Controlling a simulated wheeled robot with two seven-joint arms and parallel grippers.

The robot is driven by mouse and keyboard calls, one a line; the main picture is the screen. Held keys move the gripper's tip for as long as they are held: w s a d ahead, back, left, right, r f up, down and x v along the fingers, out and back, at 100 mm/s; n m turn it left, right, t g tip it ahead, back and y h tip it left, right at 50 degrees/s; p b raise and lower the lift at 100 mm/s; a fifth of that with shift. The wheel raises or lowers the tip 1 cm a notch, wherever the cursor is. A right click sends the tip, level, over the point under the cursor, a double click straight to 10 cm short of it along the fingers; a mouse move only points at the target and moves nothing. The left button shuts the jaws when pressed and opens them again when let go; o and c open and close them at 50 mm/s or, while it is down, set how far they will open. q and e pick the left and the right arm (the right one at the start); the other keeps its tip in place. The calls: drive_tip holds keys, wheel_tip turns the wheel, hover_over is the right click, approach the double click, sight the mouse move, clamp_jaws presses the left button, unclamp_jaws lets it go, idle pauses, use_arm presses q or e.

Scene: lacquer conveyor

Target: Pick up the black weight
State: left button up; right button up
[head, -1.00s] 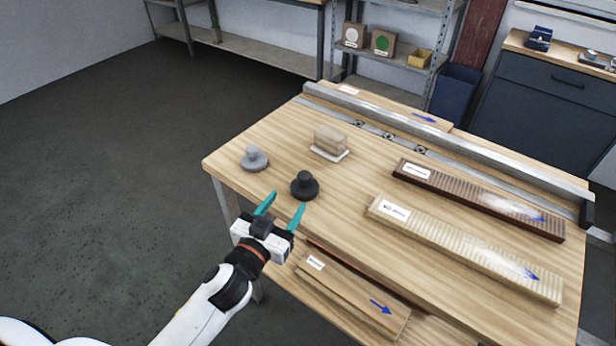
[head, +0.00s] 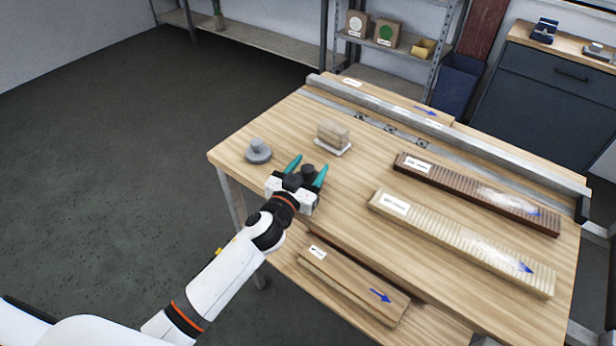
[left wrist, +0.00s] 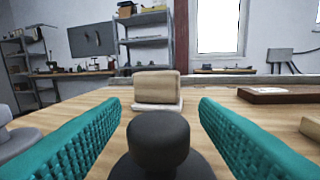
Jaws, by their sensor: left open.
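The black weight (left wrist: 158,145) stands upright on the wooden table, a round knob on a wider base. It is between the two teal fingers of my left gripper (left wrist: 160,135) in the left wrist view, with a gap on each side. In the head view my left gripper (head: 307,172) is open over the table, and the black weight (head: 308,172) shows only partly between the fingers. My right gripper is in neither view.
A grey weight (head: 258,151) stands left of my gripper. A wooden block on a white base (head: 333,136) lies beyond it. A dark ribbed board (head: 478,192) and a pale ribbed board (head: 460,240) lie to the right. A metal rail (head: 440,132) runs along the back.

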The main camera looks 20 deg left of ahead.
sight(309, 167)
use_arm(q)
clamp_jaws()
drive_tip(key=shift+r, duration=0.1)
wheel_tip(309, 167, up, 10)
drive_tip(key=shift+f+p, duration=0.1)
drive_tip(key=shift+p, duration=0.55)
